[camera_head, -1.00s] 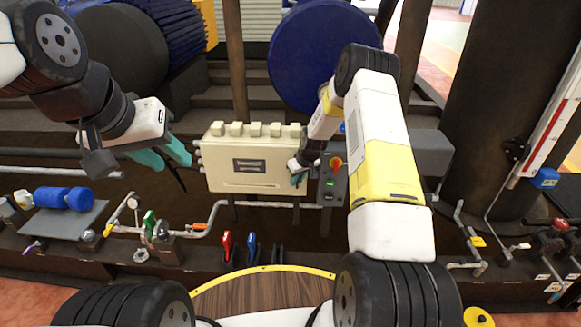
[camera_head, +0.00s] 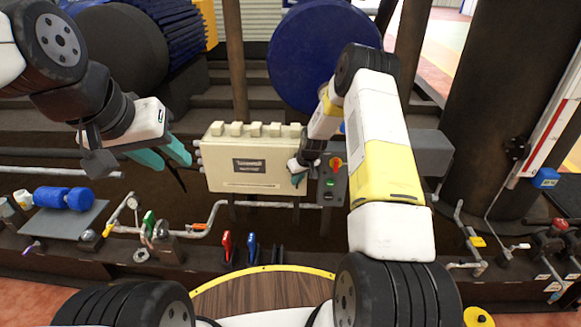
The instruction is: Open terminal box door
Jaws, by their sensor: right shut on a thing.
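The cream terminal box (camera_head: 228,150) stands in the middle of the head view, with a dark label on its front door (camera_head: 246,180). The door looks shut or nearly so. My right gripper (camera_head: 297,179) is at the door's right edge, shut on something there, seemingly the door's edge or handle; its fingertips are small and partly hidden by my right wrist. My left gripper (camera_head: 168,158) is to the left of the box, apart from it, with its two teal fingers spread and nothing between them.
A grey control panel (camera_head: 328,196) with a red-yellow switch and green button stands just right of the box. Pipes (camera_head: 215,217) and valves run below. Red (camera_head: 227,246) and blue (camera_head: 251,248) handles stand in front. A large blue disc (camera_head: 310,50) is behind.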

